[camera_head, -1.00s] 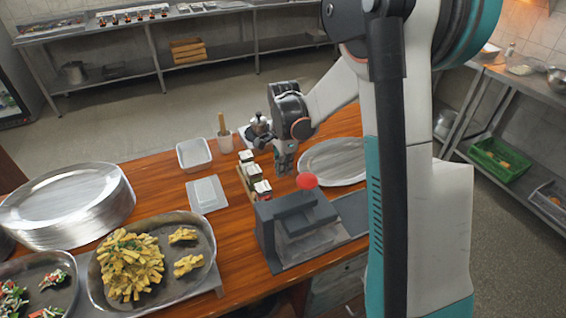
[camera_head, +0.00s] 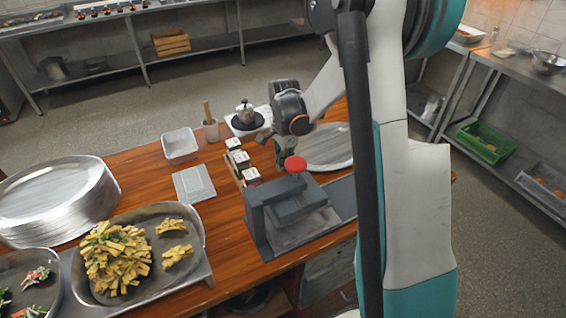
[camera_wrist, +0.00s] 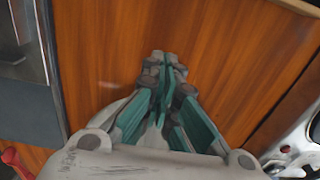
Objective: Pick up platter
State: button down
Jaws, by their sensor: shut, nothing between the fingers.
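A round silver platter (camera_head: 333,157) lies flat on the wooden counter, its right part hidden behind my arm. Another stack of silver platters (camera_head: 88,238) stands at the left end of the counter. My gripper (camera_head: 281,160) points down just left of the single platter, apart from the stack. In the wrist view my gripper (camera_wrist: 165,62) has its fingertips together over bare wood, with nothing between them. How high the tips are above the wood is hard to tell.
A grey press (camera_head: 265,222) with a red knob (camera_head: 295,163) stands in front of my gripper. Small condiment boxes (camera_head: 242,160) are to its left, and a moka pot (camera_head: 245,113) is behind them. A pan of fries (camera_head: 193,222) sits at the front left.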

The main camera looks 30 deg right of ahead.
aim_at(333, 151)
jog(key=d, duration=1.9)
jog(key=shift+d+b, duration=0.25)
jog(key=shift+b, duration=0.05)
jog(key=shift+a, duration=0.15)
